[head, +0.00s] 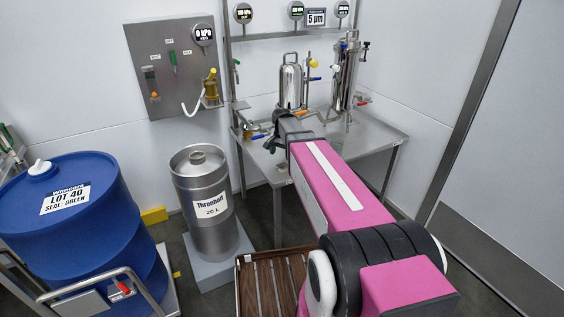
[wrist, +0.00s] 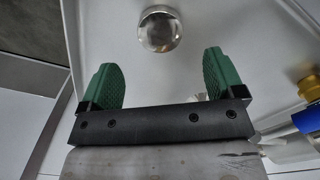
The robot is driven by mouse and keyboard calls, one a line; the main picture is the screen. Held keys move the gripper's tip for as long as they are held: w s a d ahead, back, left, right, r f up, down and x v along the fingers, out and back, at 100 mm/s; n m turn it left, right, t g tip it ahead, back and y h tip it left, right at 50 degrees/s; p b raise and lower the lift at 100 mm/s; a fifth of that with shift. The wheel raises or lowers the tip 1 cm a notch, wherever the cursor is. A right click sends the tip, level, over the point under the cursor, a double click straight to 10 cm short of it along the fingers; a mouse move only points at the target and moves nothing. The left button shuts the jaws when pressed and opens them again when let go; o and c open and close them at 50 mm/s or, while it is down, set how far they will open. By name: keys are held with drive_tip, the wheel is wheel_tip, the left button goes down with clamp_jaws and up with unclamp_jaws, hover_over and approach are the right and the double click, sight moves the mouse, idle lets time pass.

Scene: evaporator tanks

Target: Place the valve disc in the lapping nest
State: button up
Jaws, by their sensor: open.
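In the wrist view a round, shiny steel piece (wrist: 160,29) sits on the pale metal tabletop, ahead of my gripper and about centred between the fingers. It looks like the valve disc, though I cannot be sure. My gripper (wrist: 163,80) has two green ribbed fingers spread wide apart, with nothing between them; the round piece lies beyond the fingertips, apart from them. In the head view my gripper (head: 270,138) is over the left part of the steel table (head: 380,136). I cannot make out the lapping nest in either view.
A brass fitting (wrist: 309,87) and a blue handle (wrist: 306,118) are close at the right of the wrist view. A steel housing (head: 291,87) and a filter column (head: 344,75) stand on the table. A steel keg (head: 207,235) and blue drum (head: 110,205) stand left.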

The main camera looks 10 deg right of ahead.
sight(283, 166)
wheel_tip(283, 166, up, 5)
drive_tip(key=shift+f, duration=0.1)
drive_tip(key=shift+o, duration=0.3)
drive_tip(key=s+f+n, duration=0.3)
drive_tip(key=s+f, duration=0.1)
drive_tip(key=s, duration=0.7)
drive_tip(key=s+f+n, duration=0.4)
drive_tip(key=s+f, duration=0.1)
drive_tip(key=s, duration=0.7)
drive_tip(key=shift+d+f, duration=0.2)
drive_tip(key=shift+f, duration=0.05)
drive_tip(key=w+r+m, duration=0.1)
drive_tip(key=w+m, duration=0.2)
drive_tip(key=w, duration=0.1)
drive_tip(key=w+r+m, duration=0.1)
drive_tip(key=w+m, duration=0.3)
drive_tip(key=w+r+m, duration=0.1)
drive_tip(key=w+m, duration=0.2)
drive_tip(key=w, duration=0.2)
drive_tip(key=shift+r, duration=0.2)
drive_tip(key=w+r+m, duration=0.5)
drive_tip(key=w+m, duration=0.5)
drive_tip(key=shift+m, duration=0.3)
drive_tip(key=shift+d+f, duration=0.15)
drive_tip(key=shift+f, duration=5.3)
drive_tip(key=c, duration=1.3)
drive_tip(key=shift+r, duration=0.15)
